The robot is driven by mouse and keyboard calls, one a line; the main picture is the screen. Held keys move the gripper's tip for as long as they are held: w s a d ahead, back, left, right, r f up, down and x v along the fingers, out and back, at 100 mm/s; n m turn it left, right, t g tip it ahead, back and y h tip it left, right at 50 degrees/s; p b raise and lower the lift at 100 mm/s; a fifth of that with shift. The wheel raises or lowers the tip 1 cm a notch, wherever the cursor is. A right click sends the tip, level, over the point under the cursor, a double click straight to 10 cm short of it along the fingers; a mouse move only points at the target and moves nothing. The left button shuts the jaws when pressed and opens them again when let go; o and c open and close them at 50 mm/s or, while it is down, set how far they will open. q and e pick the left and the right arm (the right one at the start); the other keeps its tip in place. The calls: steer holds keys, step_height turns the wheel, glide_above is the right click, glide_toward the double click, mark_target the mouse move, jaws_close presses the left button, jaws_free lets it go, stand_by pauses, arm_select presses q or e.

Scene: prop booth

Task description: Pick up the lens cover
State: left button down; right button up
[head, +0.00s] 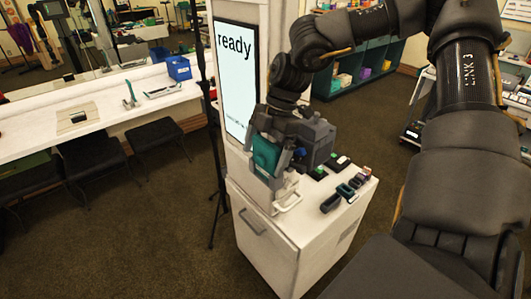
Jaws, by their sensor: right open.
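My right arm comes in from the right and bends down over the white cabinet (270,240). My right gripper (265,172) is open above the cabinet's left part, with a teal panel (266,155) showing between or just behind its fingers. I cannot tell whether the fingers touch it. A dark grey boxy device (318,140) stands right behind the gripper. I cannot single out the lens cover for sure; small dark items lie on the cabinet top, among them a black one (330,203) near its front edge. My left gripper is out of view.
A tall white panel with a screen (234,85) reading "ready" rises behind the cabinet's left side. A thin black stand (213,180) is to its left. A long white counter (105,105) with stools is at left. Dark carpet between is clear.

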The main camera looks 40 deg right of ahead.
steer(key=shift+a+f, duration=0.15)
steer(key=shift+f, duration=0.15)
steer(key=shift+a, duration=0.1)
steer(key=shift+c, duration=0.3)
steer(key=c, duration=0.9)
